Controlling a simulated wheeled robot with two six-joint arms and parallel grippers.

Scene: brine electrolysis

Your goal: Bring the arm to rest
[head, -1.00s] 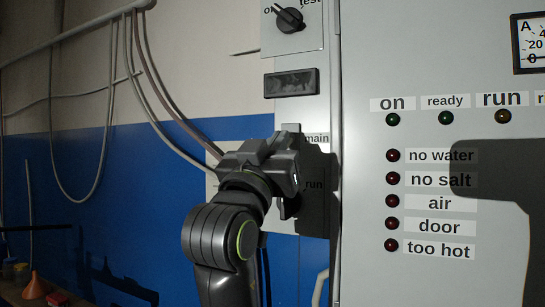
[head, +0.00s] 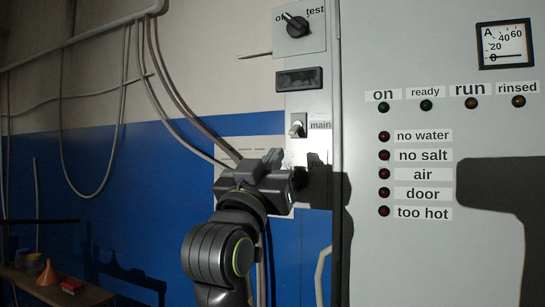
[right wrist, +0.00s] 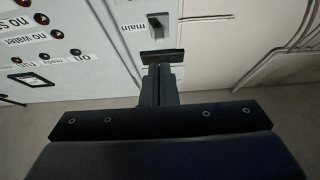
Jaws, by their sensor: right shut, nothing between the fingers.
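My right gripper (head: 278,178) is shut and empty in the head view. It is in front of the narrow grey switch panel, a little below the main switch (head: 298,125), whose lever shows clear of the fingers. In the right wrist view the two dark fingers (right wrist: 160,84) lie together with nothing between them. The main switch also shows there (right wrist: 155,22), beyond the fingertips and apart from them. The panel's lower label is partly hidden by my gripper and its shadow. My left gripper is in neither view.
A grey cabinet (head: 430,265) with unlit-looking lamps and a meter (head: 503,45) stands at the right. A rotary test knob (head: 297,25) and a dark window (head: 299,79) are above the switch. Hoses (head: 118,110) hang on the wall. An orange funnel (head: 47,273) stands on a low shelf at left.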

